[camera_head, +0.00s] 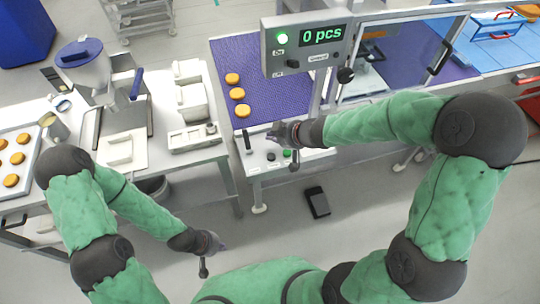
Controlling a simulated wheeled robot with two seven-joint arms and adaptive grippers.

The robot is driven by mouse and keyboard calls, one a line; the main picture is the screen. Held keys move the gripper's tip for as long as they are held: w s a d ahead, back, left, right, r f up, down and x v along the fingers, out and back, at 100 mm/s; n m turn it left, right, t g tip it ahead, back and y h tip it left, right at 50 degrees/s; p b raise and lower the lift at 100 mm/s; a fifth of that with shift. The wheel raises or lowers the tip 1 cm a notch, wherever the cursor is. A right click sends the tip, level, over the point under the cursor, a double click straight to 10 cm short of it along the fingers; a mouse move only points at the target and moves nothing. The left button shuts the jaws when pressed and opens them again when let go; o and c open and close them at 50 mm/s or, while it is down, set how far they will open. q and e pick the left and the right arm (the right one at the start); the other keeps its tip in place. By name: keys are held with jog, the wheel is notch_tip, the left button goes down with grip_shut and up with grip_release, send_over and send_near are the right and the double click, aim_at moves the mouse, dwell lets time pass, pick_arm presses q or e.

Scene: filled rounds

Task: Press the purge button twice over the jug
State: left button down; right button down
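A metal cup-like vessel (54,127), possibly the jug, stands on the left table beside the tray. A panel (258,166) with small buttons, one green (287,153), is at the near end of the purple belt. I cannot read which button is purge. My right gripper (276,135) is just above this panel; contact cannot be told. My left gripper (212,247) hangs low over the floor, apart from the tables. Both grippers' fingers are too small to read.
A display (305,46) reads "0 pcs" beside a lit green lamp. Several orange rounds lie on the purple belt (262,78) and on the left tray (33,138). A black pedal (317,202) is on the floor. A guarded machine stands right of the belt.

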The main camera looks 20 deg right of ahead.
jog(key=b, duration=0.9)
send_near(268, 155)
jog(key=shift+w+a+f, duration=0.35)
jog(key=shift+w+a, duration=0.15)
jog(key=shift+w, duration=0.25)
jog(key=shift+w+a+f, duration=0.35)
jog(key=shift+w+a, duration=0.1)
jog(key=shift+w, duration=0.3)
jog(key=shift+w+a+f, duration=0.35)
jog(key=shift+w+a, duration=0.15)
jog(key=shift+w, duration=0.2)
jog(key=shift+f, duration=0.45)
jog(key=shift+f, duration=0.15)
jog(key=shift+f+b, duration=0.25)
jog(key=shift+b, duration=0.05)
jog(key=shift+f+b, duration=0.4)
jog(key=shift+f, duration=0.15)
jog(key=shift+r+p, duration=0.95)
jog(key=shift+p, duration=0.2)
